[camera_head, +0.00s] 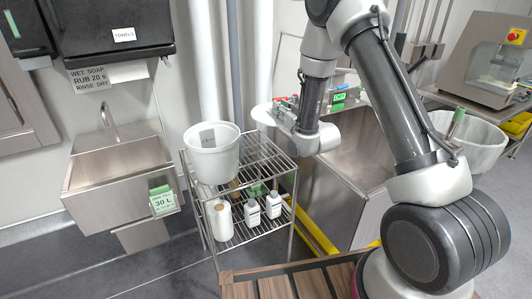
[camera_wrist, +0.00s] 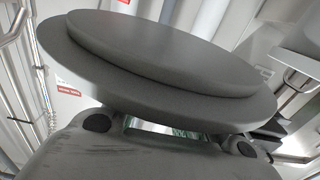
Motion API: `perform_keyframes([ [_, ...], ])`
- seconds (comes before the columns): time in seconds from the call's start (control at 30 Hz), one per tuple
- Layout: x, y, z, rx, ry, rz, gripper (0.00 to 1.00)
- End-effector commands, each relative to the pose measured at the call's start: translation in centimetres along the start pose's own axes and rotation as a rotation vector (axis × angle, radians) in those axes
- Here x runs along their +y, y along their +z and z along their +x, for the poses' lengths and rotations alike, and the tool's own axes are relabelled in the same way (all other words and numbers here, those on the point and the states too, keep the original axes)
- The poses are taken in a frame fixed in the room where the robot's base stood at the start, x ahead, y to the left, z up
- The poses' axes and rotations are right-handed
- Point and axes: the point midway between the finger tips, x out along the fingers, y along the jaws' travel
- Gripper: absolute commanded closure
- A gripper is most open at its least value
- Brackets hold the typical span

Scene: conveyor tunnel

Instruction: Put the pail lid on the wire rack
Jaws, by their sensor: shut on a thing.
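The pail lid (camera_head: 262,114) is a pale round disc, held near the back right part of the wire rack. In the wrist view the lid (camera_wrist: 160,62) looks grey and stepped, and fills much of the upper picture. My gripper (camera_head: 281,117) is shut on the lid's near edge; the gripper (camera_wrist: 168,130) also shows at the bottom of the wrist view. The wire rack (camera_head: 263,161) is a metal stand with two shelves. The lid appears above its top shelf level; the exact height gap cannot be told.
A white pail (camera_head: 212,158) stands on the rack's top shelf at the left. Several white bottles (camera_head: 252,212) stand on the lower shelf. A steel sink (camera_head: 118,165) is left of the rack, and a steel basin (camera_head: 350,160) is right. The top shelf's right part looks clear.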

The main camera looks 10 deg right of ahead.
Motion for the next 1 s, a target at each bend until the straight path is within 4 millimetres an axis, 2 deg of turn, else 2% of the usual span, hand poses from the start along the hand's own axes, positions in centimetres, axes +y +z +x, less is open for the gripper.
perform_keyframes([
  [0.1, 0.0, 2.8, -0.1, -0.007, -0.001, 0.001, 1.00],
  [0.2, 0.0, 4.5, -0.1, -0.005, -0.001, 0.001, 1.00],
  [0.37, 0.0, 6.1, -0.1, -0.004, 0.000, 0.001, 1.00],
  [0.53, 0.0, 8.8, -0.1, -0.004, 0.000, 0.000, 1.00],
  [0.63, 0.0, 9.6, -0.1, -0.003, 0.000, 0.000, 1.00],
  [1.0, 0.0, 9.9, -0.1, -0.002, 0.000, 0.000, 1.00],
])
